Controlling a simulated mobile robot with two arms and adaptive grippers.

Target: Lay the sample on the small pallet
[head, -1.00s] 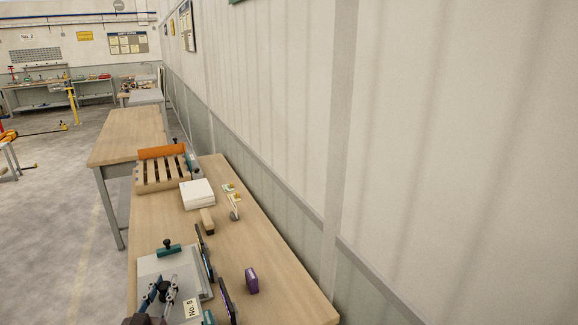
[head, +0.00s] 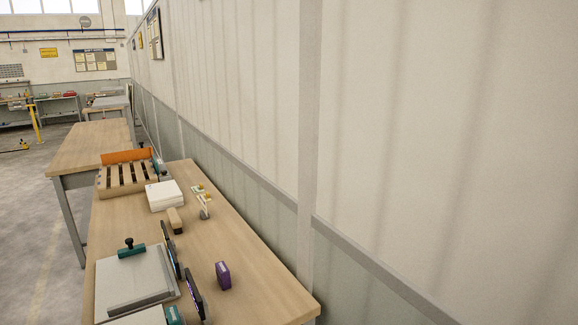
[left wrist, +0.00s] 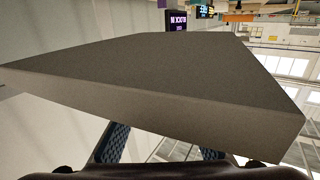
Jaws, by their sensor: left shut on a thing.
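The small pallet (head: 124,189) is a slatted wooden one at the far end of the near bench in the head view, with an orange board along its back. A thick grey slab (left wrist: 165,75), which I take to be the sample, fills much of the left wrist view. My left gripper (left wrist: 160,148) is shut on this slab at its near edge; the blue finger pads are partly hidden beneath it. My left gripper is out of the head view, and my right gripper is in no view.
On the wooden bench (head: 245,290) are a grey plate (head: 130,275) with a teal handle, dark upright panels, a purple box (head: 223,275), a wooden block (head: 175,220) and a white stack (head: 165,195) close before the pallet. A wall (head: 400,150) runs along the right.

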